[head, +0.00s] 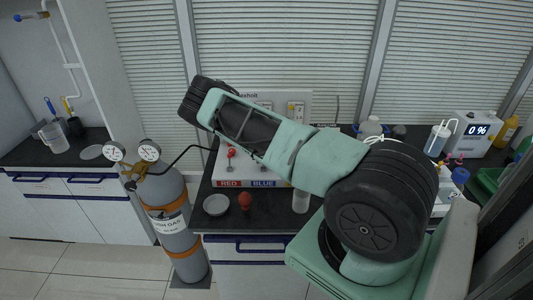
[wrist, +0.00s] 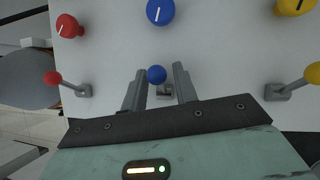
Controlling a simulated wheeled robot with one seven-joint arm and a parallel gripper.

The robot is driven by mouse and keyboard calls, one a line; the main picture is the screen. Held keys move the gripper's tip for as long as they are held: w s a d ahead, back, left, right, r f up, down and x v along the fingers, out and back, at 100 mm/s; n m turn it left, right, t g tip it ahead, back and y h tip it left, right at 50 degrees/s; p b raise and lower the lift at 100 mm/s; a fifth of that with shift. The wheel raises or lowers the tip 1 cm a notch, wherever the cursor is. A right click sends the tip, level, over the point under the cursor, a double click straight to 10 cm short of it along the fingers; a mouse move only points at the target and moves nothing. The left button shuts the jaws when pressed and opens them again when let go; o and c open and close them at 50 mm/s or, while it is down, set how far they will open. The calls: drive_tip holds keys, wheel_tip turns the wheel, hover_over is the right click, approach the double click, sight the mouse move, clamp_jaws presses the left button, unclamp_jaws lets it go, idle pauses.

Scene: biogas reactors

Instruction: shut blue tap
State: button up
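In the wrist view a small blue ball-ended tap lever (wrist: 157,75) stands out from a white panel (wrist: 115,45), with its grey mount just behind it. My gripper (wrist: 157,82) is open, with one finger on each side of the blue ball and a gap showing on both sides. A larger blue knob (wrist: 160,12) with a white line is above it. In the head view the panel's blue label (head: 263,183) shows, but my arm hides the blue tap and my gripper.
A red lever (wrist: 53,78) and red knob (wrist: 68,26) are at the left, a yellow lever (wrist: 313,73) and yellow knob (wrist: 290,6) at the right.

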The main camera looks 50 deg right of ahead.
drive_tip(key=b+v, duration=0.4)
drive_tip(key=v, duration=1.2)
drive_tip(key=shift+a+r+b, duration=0.15)
drive_tip(key=shift+r+b, duration=0.15)
drive_tip(key=shift+r, duration=0.1)
drive_tip(key=shift+s, duration=0.1)
drive_tip(key=a+m+y+b, duration=0.2)
drive_tip(key=a+m+b, duration=0.3)
drive_tip(key=a+m, duration=1.5)
drive_tip(key=s+a+r+g+b, duration=0.2)
drive_tip(key=s+a, duration=1)
drive_tip(key=a, duration=0.1)
drive_tip(key=s+a+r+g+y+b, duration=0.1)
drive_tip(key=s+a+r+g+b, duration=0.1)
drive_tip(key=s+a, duration=1.1)
drive_tip(key=shift+s+a+r+g+y, duration=0.15)
drive_tip(key=shift+a+r+g+y, duration=0.15)
drive_tip(key=shift+a+r+g, duration=0.35)
